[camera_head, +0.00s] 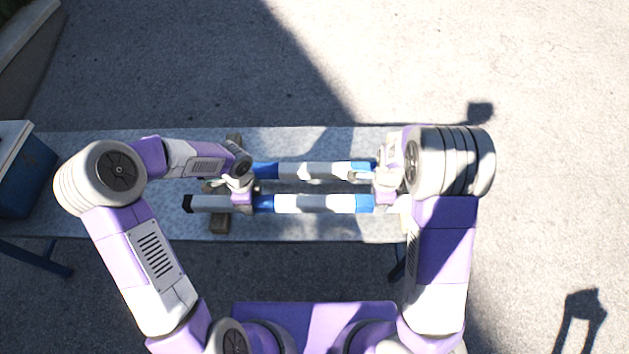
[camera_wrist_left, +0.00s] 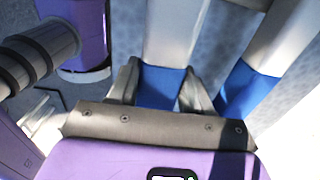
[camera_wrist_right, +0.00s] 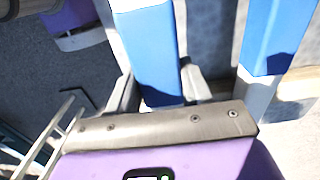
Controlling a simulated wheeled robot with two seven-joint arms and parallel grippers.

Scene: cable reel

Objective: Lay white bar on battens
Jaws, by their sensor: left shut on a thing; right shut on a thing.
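A long white bar (camera_head: 312,204) with blue bands and a dark left end lies level along the near side of the bench. My left gripper (camera_head: 243,204) is shut on its left blue band, which shows between the fingers in the left wrist view (camera_wrist_left: 160,88). My right gripper (camera_head: 385,199) is shut on the bar's right blue band (camera_wrist_right: 152,60). A wooden batten (camera_head: 219,225) crosses under the bar's left part; the right batten is mostly hidden by my right arm. I cannot tell whether the bar touches the battens.
A second white bar with blue bands (camera_head: 315,171) lies parallel, just beyond the held one and apart from it. The grey bench (camera_head: 140,190) is clear to the left, up to a blue box (camera_head: 22,185). A hard shadow crosses the ground behind.

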